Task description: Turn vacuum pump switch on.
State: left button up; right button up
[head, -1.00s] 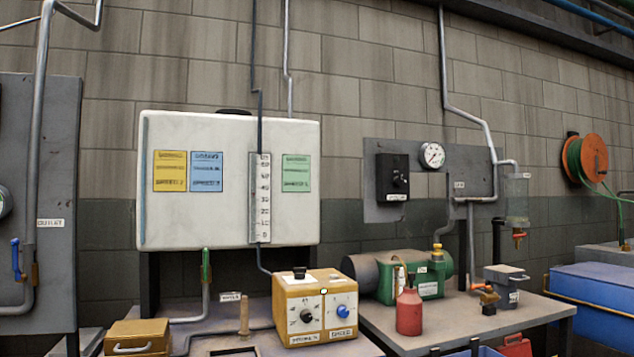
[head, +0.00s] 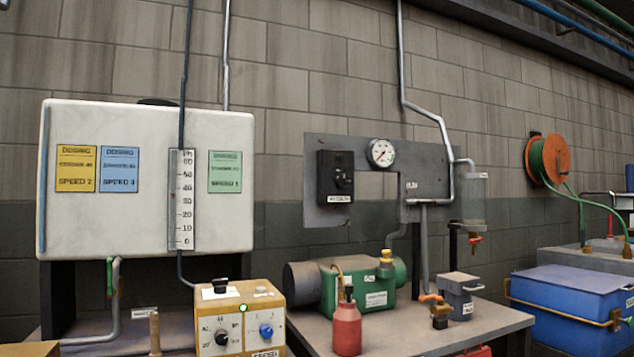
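A black switch box (head: 335,176) with a small black knob is mounted on the grey wall panel (head: 420,160), left of centre. A white label sits at its lower edge; its text is too small to read. The knob's exact setting cannot be told. A green pump (head: 355,286) with a dark motor end stands on the table below the panel. A round white gauge (head: 381,153) is on the panel to the right of the switch box. Neither of my grippers is in view.
A yellow control box (head: 240,320) with black and blue knobs and a green lamp stands at lower left. A red bottle (head: 346,328) stands before the pump. A white tank (head: 120,225) is left; a blue chest (head: 570,302) and orange hose reel (head: 550,160) are right.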

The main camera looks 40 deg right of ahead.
aim_at(339, 180)
jog(key=l+u, duration=0.5)
jog(key=l, duration=1.05)
jog(key=k+l+u, duration=0.1)
jog(key=l, duration=0.35)
jog(key=k+l+u, duration=0.1)
jog(key=l, duration=0.4)
jog(key=k+l, duration=0.1)
jog(key=l, duration=0.35)
jog(key=k+l+u, duration=0.1)
jog(key=l, duration=0.35)
